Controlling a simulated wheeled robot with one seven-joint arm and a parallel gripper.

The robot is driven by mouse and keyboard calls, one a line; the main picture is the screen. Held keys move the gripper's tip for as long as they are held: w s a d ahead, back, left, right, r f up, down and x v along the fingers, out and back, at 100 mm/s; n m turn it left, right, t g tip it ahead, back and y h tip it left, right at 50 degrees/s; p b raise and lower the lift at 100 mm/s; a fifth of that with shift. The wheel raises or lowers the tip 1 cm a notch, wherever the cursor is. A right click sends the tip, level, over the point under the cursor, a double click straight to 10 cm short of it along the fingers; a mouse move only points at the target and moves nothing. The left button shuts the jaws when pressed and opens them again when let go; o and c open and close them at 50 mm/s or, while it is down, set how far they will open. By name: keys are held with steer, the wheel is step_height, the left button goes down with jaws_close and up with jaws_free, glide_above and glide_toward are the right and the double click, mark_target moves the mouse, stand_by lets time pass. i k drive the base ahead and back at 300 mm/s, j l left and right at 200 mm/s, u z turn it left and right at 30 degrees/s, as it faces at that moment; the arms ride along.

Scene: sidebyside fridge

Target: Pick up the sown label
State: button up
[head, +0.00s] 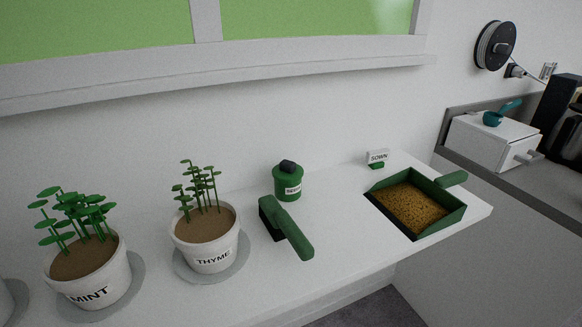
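The sown label (378,156) is a small white card with "SOWN" in black, upright on a small green base. It stands at the back of the white shelf (335,248), near the wall and just behind the green dustpan. My gripper is not in view in the head picture.
The green dustpan (452,219) holds brown grains in front of the label. Potted thyme (210,258) and mint (100,291) are further left. A white box (488,140) is at right.

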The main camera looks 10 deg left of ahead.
mark_target(375, 159)
steer(key=i+l+u, duration=0.45)
steer(key=i, duration=0.25)
steer(key=i+l+u, duration=0.45)
steer(key=i+l, duration=0.15)
steer(key=l+u, duration=0.15)
steer(key=l, duration=0.1)
